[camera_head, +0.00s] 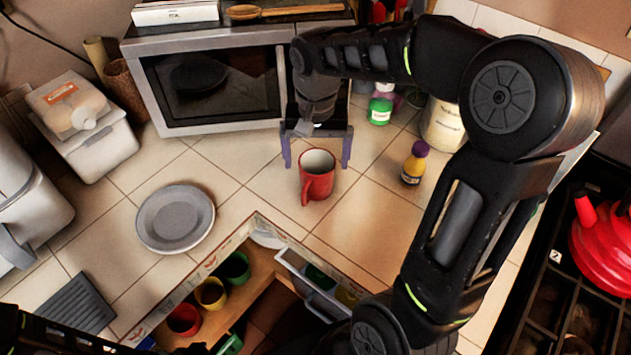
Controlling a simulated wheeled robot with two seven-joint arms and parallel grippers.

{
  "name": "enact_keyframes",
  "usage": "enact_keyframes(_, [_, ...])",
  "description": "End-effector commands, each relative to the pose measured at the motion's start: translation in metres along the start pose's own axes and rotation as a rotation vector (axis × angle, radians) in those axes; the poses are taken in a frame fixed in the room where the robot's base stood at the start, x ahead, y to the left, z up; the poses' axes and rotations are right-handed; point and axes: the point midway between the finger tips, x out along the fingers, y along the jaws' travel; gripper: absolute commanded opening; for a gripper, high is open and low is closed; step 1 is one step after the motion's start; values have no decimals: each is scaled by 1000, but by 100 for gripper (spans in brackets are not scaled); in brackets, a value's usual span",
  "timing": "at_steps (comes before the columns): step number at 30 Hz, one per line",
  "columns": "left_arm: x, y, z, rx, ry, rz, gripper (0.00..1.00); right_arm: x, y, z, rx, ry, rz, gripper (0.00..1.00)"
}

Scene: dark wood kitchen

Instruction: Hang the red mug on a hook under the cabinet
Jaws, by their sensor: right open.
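The red mug (318,178) stands upright on the tiled counter, in front of the microwave. Its handle points toward me, at the lower left of the mug. My right gripper (316,162) is above and just behind the mug, open, with one finger on each side of it. I cannot tell whether a finger touches the mug. My left arm shows only as a dark piece at the lower left edge, and its gripper is not in view. The cabinet's underside and its hooks are not in view.
A microwave (215,90) stands behind the mug. A grey plate (175,219) lies to the left, and a yellow bottle with a purple cap (414,164) stands to the right. An open drawer with several coloured cups (211,293) is below the counter edge. A red kettle (603,245) is far right.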

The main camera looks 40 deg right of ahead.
Motion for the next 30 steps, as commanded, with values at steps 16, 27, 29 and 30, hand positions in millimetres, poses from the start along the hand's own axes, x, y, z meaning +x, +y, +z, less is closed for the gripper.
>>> enact_keyframes(16, [32, -9, -4, 7, 8, 10, 0, 47, 2, 2, 0, -2, 1, 95])
enact_keyframes(27, [33, -9, -5, 9, 11, 13, 0, 51, 1, 2, 0, -1, 0, 95])
enact_keyframes(29, [33, -9, -5, 9, 11, 13, 0, 51, 1, 2, 0, -1, 1, 95])
enact_keyframes(30, [33, -9, -5, 9, 11, 12, 0, 51, 1, 2, 0, -1, 0, 95])
